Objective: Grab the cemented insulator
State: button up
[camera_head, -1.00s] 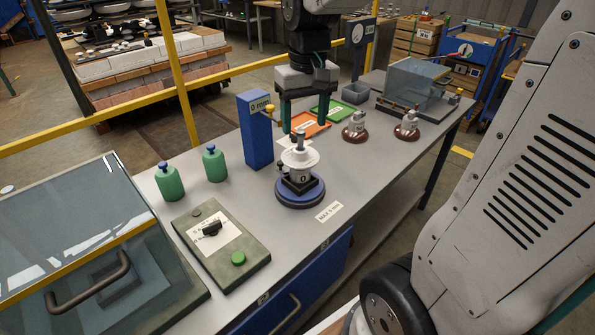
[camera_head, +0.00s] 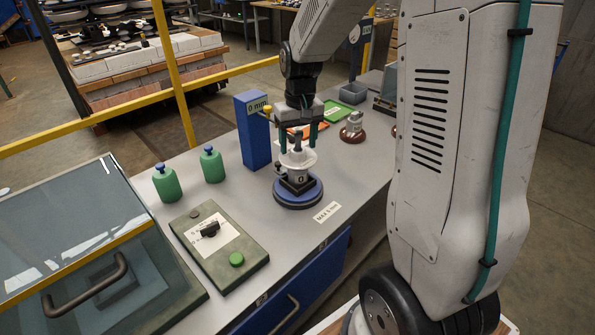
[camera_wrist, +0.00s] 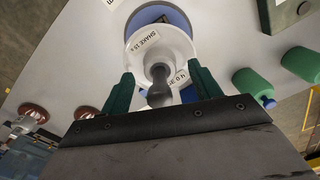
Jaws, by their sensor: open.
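The insulator (camera_head: 297,161) is a white, disc-shaped piece with a grey metal pin on top. It stands upright on a black mount over a round blue base (camera_head: 298,195) on the grey bench. My gripper (camera_head: 298,136) is open above it, pointing down, with green fingers either side of the pin. In the wrist view the pin and white disc of the insulator (camera_wrist: 174,45) show between and beyond the open gripper fingers (camera_wrist: 160,92). The pin reaches between the fingers, and I see no contact.
A blue post (camera_head: 252,131) reading "0 mm" stands close left of the base. Two green bottles (camera_head: 212,166) and a control box (camera_head: 218,240) are further left. Another brown-footed insulator (camera_head: 352,127), a green tray (camera_head: 338,112) and a glass-lidded case (camera_head: 70,240) share the bench.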

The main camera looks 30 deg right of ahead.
jog(key=shift+f, duration=0.2)
grip_shut()
jog(key=shift+r, duration=0.1)
